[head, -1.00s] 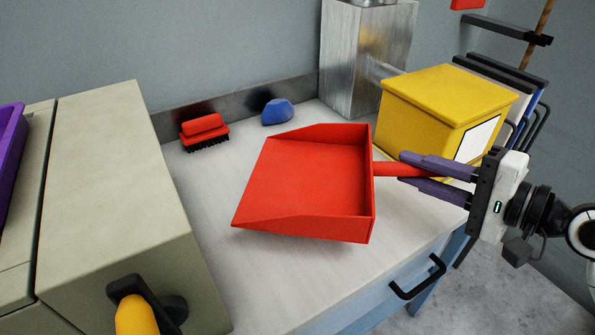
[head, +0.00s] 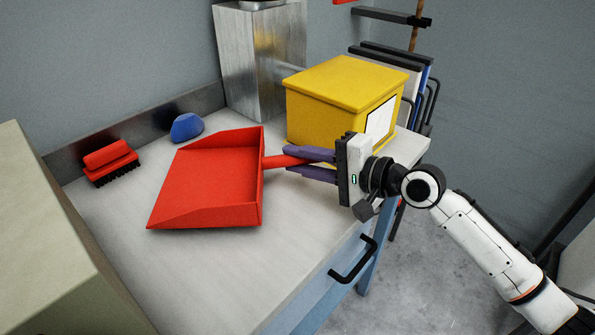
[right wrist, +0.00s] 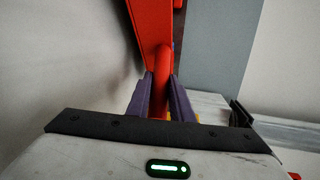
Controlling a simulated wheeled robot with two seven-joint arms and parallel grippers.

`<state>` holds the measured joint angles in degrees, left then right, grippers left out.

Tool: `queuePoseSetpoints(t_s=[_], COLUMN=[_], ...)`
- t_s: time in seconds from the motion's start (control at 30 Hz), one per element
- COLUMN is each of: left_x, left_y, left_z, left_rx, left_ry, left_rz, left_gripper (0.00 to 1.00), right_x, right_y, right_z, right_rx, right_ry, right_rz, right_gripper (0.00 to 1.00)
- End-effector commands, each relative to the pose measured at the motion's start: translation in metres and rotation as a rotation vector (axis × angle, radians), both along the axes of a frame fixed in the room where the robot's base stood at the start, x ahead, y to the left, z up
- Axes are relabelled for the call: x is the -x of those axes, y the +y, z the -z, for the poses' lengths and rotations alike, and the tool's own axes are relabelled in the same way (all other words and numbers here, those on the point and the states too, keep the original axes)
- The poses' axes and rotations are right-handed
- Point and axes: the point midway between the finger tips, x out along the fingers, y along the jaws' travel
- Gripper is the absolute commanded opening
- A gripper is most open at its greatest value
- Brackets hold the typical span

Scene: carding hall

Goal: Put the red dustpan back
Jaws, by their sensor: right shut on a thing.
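The red dustpan (head: 212,177) is over the white worktop in the head view, its open side to the left and its handle to the right. My right gripper (head: 290,162) is shut on its handle, with a purple finger on each side. In the right wrist view the red handle (right wrist: 162,72) runs up between the fingers of my right gripper (right wrist: 161,98) to the pan. Whether the pan touches the worktop is hard to tell. My left gripper is not in view.
A red brush (head: 108,160) and a blue object (head: 186,127) sit at the back of the worktop (head: 290,225). A yellow box (head: 335,95) and a metal container (head: 262,60) stand behind the dustpan. A beige cabinet (head: 50,250) is at left, a drawer handle (head: 353,260) in front.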

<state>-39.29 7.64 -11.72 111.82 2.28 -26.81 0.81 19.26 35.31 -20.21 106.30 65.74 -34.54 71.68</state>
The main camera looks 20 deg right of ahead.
Motion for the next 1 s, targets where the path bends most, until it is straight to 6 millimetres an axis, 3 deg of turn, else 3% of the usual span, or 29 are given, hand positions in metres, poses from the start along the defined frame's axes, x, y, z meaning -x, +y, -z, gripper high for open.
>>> queuePoseSetpoints(t_s=[0.03,0.13,0.57,0.6,0.7,1.0], left_x=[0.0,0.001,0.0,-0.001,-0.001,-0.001], left_y=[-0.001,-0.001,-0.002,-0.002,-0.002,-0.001], left_z=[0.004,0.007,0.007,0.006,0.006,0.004], left_rx=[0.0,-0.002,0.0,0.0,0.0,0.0], left_ry=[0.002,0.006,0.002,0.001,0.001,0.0], left_rz=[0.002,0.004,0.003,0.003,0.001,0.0], left_gripper=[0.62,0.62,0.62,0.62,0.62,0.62], right_x=[0.0,0.0,0.0,0.0,0.0,0.0], right_y=[0.0,0.0,0.0,0.0,0.0,0.0], right_z=[0.012,0.022,0.028,0.028,0.028,0.026], right_rx=[-0.002,-0.002,-0.002,0.001,0.001,0.001], right_ry=[0.002,0.001,-0.002,-0.001,-0.001,-0.001], right_rz=[0.001,0.001,0.0,0.0,0.0,0.0], right_gripper=[0.0,0.0,0.0,0.25,0.39,0.39])
